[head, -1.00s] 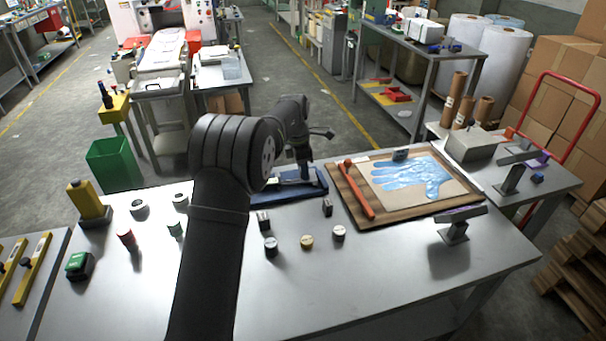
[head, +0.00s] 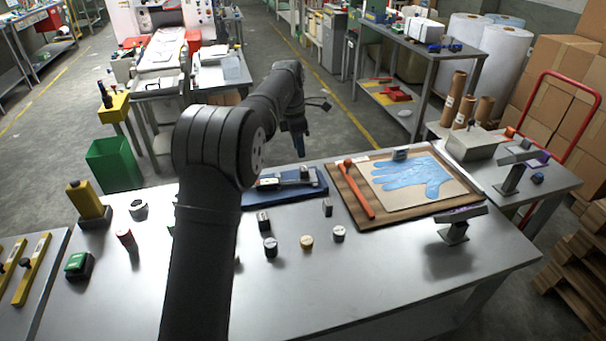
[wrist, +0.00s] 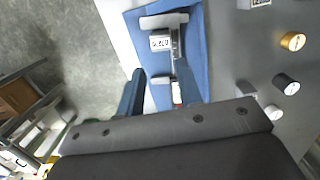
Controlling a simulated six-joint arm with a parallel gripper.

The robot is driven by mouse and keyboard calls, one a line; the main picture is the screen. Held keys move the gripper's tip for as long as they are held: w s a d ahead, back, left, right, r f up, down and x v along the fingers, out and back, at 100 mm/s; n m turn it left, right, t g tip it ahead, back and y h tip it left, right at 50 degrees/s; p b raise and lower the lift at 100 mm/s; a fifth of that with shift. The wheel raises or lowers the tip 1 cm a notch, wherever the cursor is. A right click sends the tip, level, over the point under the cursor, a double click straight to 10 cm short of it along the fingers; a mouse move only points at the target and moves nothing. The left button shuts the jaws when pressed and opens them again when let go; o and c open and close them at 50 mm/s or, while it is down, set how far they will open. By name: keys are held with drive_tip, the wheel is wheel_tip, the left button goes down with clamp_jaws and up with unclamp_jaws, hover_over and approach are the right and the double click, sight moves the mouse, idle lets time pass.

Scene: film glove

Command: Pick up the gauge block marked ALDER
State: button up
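A blue tray (head: 316,191) lies at the back of the steel table and also shows in the wrist view (wrist: 198,45). Two more small blocks, one labelled (head: 263,220) and one grey (head: 327,207), stand in front of the tray. I cannot tell which block is marked ALDER. My gripper (head: 299,146) hangs above and behind the tray; its dark blue fingers (wrist: 158,88) are apart with nothing held between them.
Several round pieces, including a brass one (head: 306,242), stand on the table in front. A wooden board (head: 347,199) with a blue glove film (head: 412,178) and a red tool (head: 361,195) lies right of the tray.

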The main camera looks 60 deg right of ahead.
wheel_tip(320, 180, up, 7)
hover_over(304, 168)
drive_tip(key=w+a, duration=0.2)
drive_tip(key=shift+d, duration=0.15)
drive_tip(key=o, duration=0.4)
drive_tip(key=shift+r, duration=0.45)
drive_tip(key=shift+o, duration=0.2)
drive_tip(key=shift+m, duration=0.7)
drive_tip(key=f, duration=0.5)
drive_tip(key=s+d+f, duration=0.1)
drive_tip(key=f, duration=0.5)
drive_tip(key=s+f, duration=0.1)
drive_tip(key=f, duration=0.5)
drive_tip(key=shift+d, duration=0.25)
